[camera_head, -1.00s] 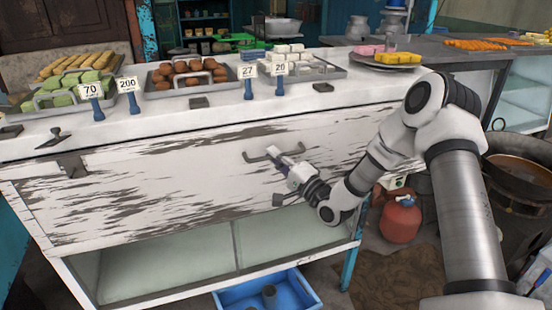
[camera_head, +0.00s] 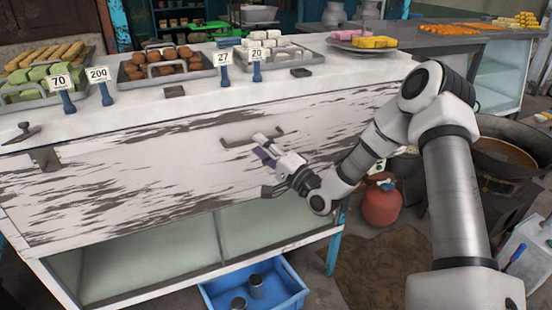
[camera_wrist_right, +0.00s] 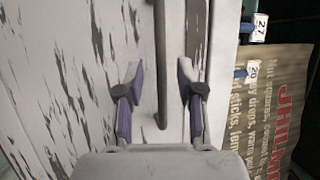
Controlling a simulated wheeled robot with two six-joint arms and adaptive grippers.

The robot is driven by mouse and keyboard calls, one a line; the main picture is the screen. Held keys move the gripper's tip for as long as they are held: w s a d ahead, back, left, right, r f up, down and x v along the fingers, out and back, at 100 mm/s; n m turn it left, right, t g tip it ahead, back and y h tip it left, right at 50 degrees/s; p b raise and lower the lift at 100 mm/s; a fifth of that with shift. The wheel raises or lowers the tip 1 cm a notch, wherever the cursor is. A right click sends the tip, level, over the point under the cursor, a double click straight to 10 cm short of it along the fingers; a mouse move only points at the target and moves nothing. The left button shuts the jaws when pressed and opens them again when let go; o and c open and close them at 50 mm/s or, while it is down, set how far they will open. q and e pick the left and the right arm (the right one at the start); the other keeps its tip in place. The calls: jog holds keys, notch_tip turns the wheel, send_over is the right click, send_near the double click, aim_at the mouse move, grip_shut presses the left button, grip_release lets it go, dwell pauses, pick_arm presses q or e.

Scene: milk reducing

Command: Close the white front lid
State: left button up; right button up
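The white front lid (camera_head: 130,185) is a long panel with dark, worn paint on the front of the counter. It hangs below the countertop, above an open glass-sided space; I cannot tell whether it sits flush. Its dark bar handle (camera_head: 235,142) is near the upper middle. My right gripper (camera_head: 260,146) is at the handle's right part, fingers apart. In the right wrist view, the handle (camera_wrist_right: 160,45) runs between the two purple-padded fingers of the gripper (camera_wrist_right: 160,80), with gaps on both sides. Contact with the lid is unclear. My left gripper is out of view.
Trays of sweets with price signs (camera_head: 222,58) stand on the countertop (camera_head: 200,105). A blue crate (camera_head: 212,292) with metal cups is on the floor below. A red gas cylinder (camera_head: 381,204) and a large pan (camera_head: 503,160) stand to the right.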

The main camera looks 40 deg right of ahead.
jog(key=v, duration=0.8)
jog(key=shift+s, duration=0.25)
jog(key=shift+f, duration=0.2)
jog(key=s+a+f+n+g+y+p, duration=0.15)
jog(key=s+a+f+n+g, duration=0.35)
jog(key=a+f, duration=0.5)
jog(key=s+a+f+n+g+y+p, duration=0.1)
jog(key=s+a+f+n+g+p, duration=0.2)
jog(key=a+f+g, duration=0.7)
jog(key=s+d+f+n+g+h, duration=0.2)
jog(key=s+f+n+h, duration=0.1)
jog(key=s, duration=0.7)
jog(key=s+d+f+n+g+h, duration=0.2)
jog(key=s+f, duration=0.4)
jog(key=s, duration=0.4)
jog(key=shift+f+n+g+h, duration=0.25)
jog(key=shift+n+g+h, duration=0.35)
jog(key=shift+n, duration=0.1)
